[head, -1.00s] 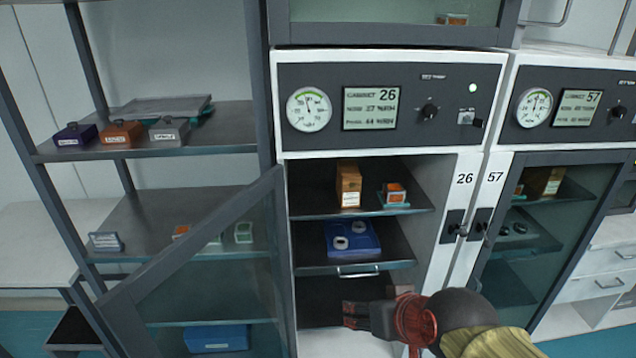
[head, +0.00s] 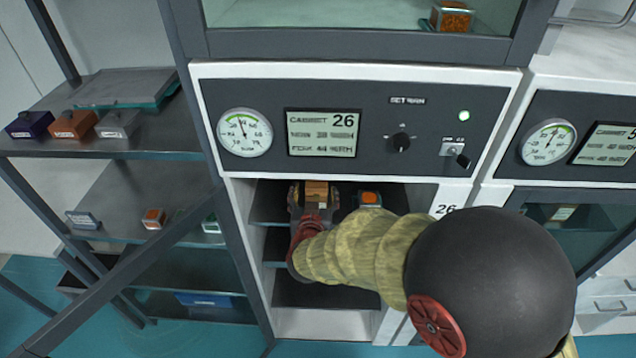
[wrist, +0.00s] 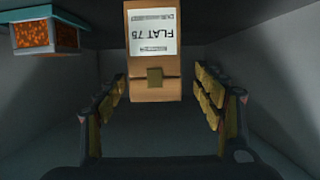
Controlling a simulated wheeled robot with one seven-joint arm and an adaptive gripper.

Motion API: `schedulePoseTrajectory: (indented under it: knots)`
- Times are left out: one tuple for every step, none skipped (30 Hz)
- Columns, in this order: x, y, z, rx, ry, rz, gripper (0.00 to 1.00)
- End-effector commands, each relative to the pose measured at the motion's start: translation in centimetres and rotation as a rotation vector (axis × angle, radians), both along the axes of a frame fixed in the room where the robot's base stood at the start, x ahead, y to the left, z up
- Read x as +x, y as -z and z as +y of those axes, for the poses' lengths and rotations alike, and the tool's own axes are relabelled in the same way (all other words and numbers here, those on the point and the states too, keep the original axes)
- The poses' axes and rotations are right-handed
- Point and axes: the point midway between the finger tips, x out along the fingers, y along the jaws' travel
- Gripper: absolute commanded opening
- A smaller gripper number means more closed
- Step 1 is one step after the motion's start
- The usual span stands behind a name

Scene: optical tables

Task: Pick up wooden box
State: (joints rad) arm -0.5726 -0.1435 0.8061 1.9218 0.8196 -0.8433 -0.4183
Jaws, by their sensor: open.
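The wooden box (head: 317,192) stands on the upper shelf inside the open cabinet 26. In the wrist view the wooden box (wrist: 153,62) carries a white label reading "FLAT 75" upside down and has a small tab on its face. My gripper (head: 314,198) reaches into the cabinet at that shelf. In the wrist view my gripper (wrist: 165,100) is open, with one finger on each side of the box and gaps between the fingers and the box. My arm hides part of the shelf in the head view.
A small orange-topped box (head: 370,198) stands on the same shelf, just right of the wooden box; it shows at upper left in the wrist view (wrist: 45,36). The open cabinet door (head: 110,270) is at left. The control panel (head: 380,125) is directly above the opening.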

Motion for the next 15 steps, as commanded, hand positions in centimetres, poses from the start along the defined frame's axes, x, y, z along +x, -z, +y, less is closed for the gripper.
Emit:
schedulePoseTrajectory:
  knots:
    - [0.6,0.4,-0.1,-0.001,0.002,0.001,0.68]
    - [0.8,0.5,-0.2,-0.001,0.002,0.002,0.68]
    - [1.2,0.6,-0.2,0.0,0.002,0.002,0.68]
    - [1.4,0.7,-0.2,0.0,0.002,0.001,0.68]
    - [1.7,0.9,-0.3,0.001,0.001,0.001,0.68]
    - [2.0,1.1,-0.4,0.001,0.001,0.001,0.68]
    - [2.3,1.3,-0.5,0.0,0.002,0.001,0.68]
    - [2.7,1.6,-0.6,0.001,0.003,0.001,0.68]
    - [3.2,2.0,-0.7,0.0,0.002,0.001,0.68]
    - [3.6,2.2,-0.8,-0.001,0.002,0.001,0.68]
    - [4.0,2.5,-0.9,0.0,0.002,0.001,0.68]
    - [4.5,2.6,-0.9,0.001,0.003,0.001,0.68]
    - [4.8,2.7,-0.9,0.002,0.002,0.002,0.68]
    - [5.2,2.7,-0.9,0.002,0.001,0.001,0.68]
    - [5.5,2.8,-0.9,0.002,0.0,0.001,0.68]
